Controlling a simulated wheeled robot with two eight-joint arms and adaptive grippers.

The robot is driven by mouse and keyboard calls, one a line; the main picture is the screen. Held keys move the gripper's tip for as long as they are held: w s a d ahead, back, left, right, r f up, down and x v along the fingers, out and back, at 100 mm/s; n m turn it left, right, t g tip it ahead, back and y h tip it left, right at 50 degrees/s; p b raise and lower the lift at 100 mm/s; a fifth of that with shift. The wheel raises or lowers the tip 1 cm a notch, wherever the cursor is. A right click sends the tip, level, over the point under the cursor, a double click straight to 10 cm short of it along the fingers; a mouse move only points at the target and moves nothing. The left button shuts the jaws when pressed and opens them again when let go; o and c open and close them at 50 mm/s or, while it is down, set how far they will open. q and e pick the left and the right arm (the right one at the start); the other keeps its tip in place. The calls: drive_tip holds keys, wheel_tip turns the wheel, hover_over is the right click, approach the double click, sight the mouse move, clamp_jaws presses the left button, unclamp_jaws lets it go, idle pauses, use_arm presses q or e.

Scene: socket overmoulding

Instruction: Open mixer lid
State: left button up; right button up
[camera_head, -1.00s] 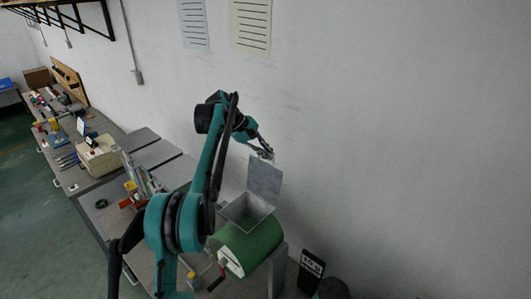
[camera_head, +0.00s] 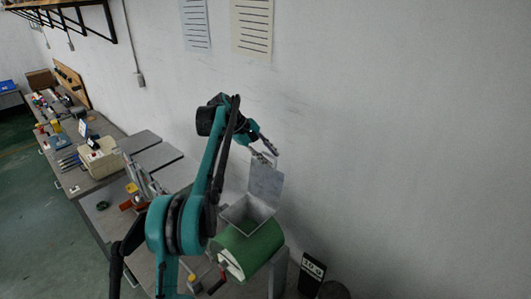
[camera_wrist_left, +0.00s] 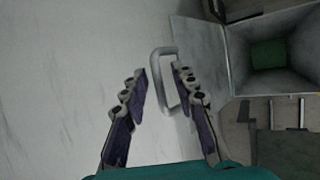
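The mixer has a green rounded body (camera_head: 255,250) with a grey square hopper (camera_head: 234,213) on top. Its grey lid (camera_head: 265,182) stands raised, roughly upright, at the hopper's wall side, so the hopper mouth is uncovered. My left gripper (camera_head: 267,147) is at the lid's upper edge, with its fingers apart. In the left wrist view the open fingers (camera_wrist_left: 160,80) are near the lid's handle (camera_wrist_left: 156,68); the right finger overlaps part of it, and contact is unclear. The lid panel (camera_wrist_left: 207,50) and open hopper (camera_wrist_left: 290,80) also show there. My right gripper is out of view.
A wall (camera_head: 400,120) rises close behind the mixer. A small black sign (camera_head: 312,270) stands to the mixer's right. A grey workbench (camera_head: 172,175) with a beige box (camera_head: 101,158) and several tools runs off to the left.

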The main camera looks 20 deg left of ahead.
use_arm(q)
drive_tip(key=v, duration=1.2)
drive_tip(key=shift+f, duration=0.1)
